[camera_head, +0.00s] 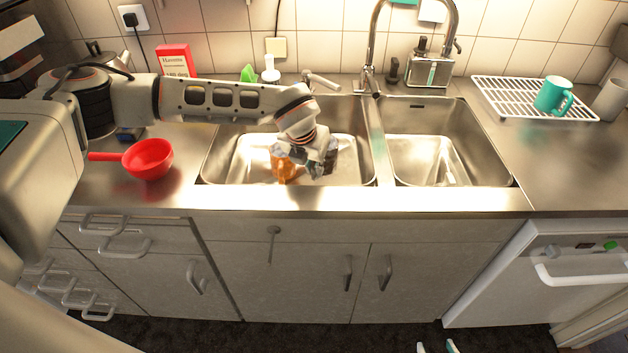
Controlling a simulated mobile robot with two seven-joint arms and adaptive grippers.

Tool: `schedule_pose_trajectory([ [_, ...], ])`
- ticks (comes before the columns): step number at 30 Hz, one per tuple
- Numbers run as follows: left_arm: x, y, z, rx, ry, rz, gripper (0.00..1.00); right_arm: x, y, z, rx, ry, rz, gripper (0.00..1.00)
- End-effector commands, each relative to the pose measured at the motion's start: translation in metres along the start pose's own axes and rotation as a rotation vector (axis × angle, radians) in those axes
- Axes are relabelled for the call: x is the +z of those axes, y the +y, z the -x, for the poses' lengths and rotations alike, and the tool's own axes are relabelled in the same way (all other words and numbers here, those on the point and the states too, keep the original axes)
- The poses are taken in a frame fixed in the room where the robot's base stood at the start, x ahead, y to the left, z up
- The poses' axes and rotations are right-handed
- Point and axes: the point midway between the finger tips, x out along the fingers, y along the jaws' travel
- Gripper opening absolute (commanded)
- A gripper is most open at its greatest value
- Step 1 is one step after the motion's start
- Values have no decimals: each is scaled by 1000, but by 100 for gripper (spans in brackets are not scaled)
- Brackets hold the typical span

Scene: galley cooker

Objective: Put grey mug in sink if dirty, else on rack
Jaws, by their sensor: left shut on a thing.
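My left gripper (308,164) reaches down into the left basin of the sink (213,160). It is shut on a dark grey thing (332,158) that looks like the grey mug, mostly hidden behind the fingers. Whether the mug is dirty cannot be seen. An orange vessel (283,168) is beside the gripper in the same basin, partly covered by it. The white wire rack (503,97) stands on the right counter and bears a teal mug (552,95). Two fingertips of my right gripper (435,348) show apart at the bottom edge, with nothing between them.
A red saucepan (150,160) sits on the left counter, below my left arm. The right basin (425,160) looks empty. A tall faucet (372,50) rises between the basins. A grey-beige cup (610,100) stands right of the rack. The counter in front of the rack is clear.

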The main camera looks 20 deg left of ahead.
Motion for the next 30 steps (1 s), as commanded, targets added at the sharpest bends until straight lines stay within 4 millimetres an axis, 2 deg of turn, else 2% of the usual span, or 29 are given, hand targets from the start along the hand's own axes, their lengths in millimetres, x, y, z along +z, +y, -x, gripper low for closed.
schedule_pose_trajectory([
  [8, -6, 0, -17, 0, -2, 1, 0, -4, 0, 0, 1, 7, 0, 40],
  [15, -19, 0, -47, 0, -2, 1, 0, -2, 0, 0, 0, 4, 0, 40],
  [22, -19, 0, -48, -1, -3, 0, 0, 2, 0, -1, 0, -2, 0, 40],
  [23, -20, 0, -49, 0, -1, 1, 16, 2, 0, -1, 0, -3, -1, 40],
  [24, -20, 0, -49, 0, -1, 1, 26, 2, 0, -1, -1, -3, 0, 40],
  [30, -20, 0, -49, 0, -1, 1, 27, 2, 0, -1, 0, -3, -1, 40],
])
